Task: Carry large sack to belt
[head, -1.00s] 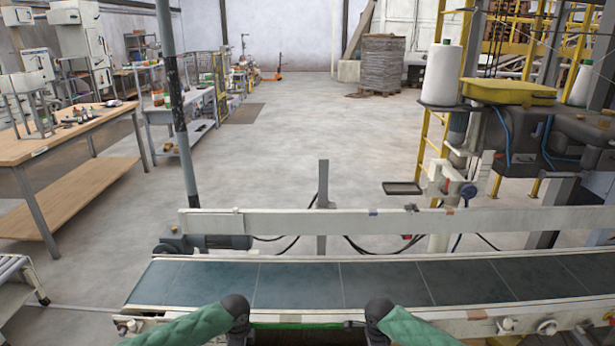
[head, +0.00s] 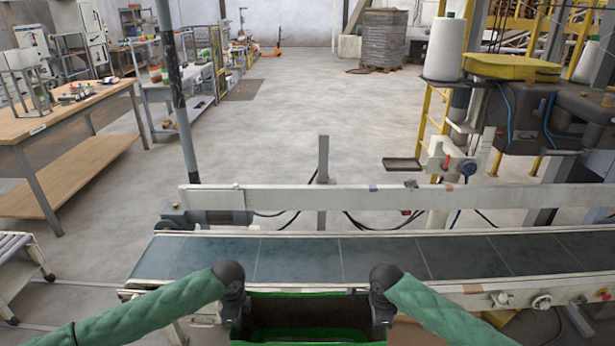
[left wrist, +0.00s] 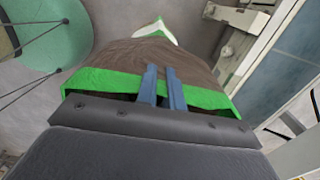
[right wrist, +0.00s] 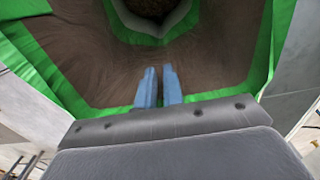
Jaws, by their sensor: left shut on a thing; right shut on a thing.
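The large sack (head: 308,296) hangs between my two grippers at the bottom middle of the head view. It has a brown wall, green edges and an open, dark mouth. In the left wrist view its brown side (left wrist: 205,68) tapers away; the right wrist view shows its brown wall (right wrist: 70,50). My left gripper (left wrist: 163,88) is shut on the sack's left side. My right gripper (right wrist: 158,90) is shut on its right side. The belt (head: 300,260), dark blue-grey, runs across just beyond the sack. The sack's lower part is out of the head view.
A pale guard rail (head: 330,198) runs along the belt's far side. A post (head: 172,90) rises at its left end. A wooden workbench (head: 60,115) stands at left and a bagging machine (head: 560,120) at right. The belt's visible surface is clear.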

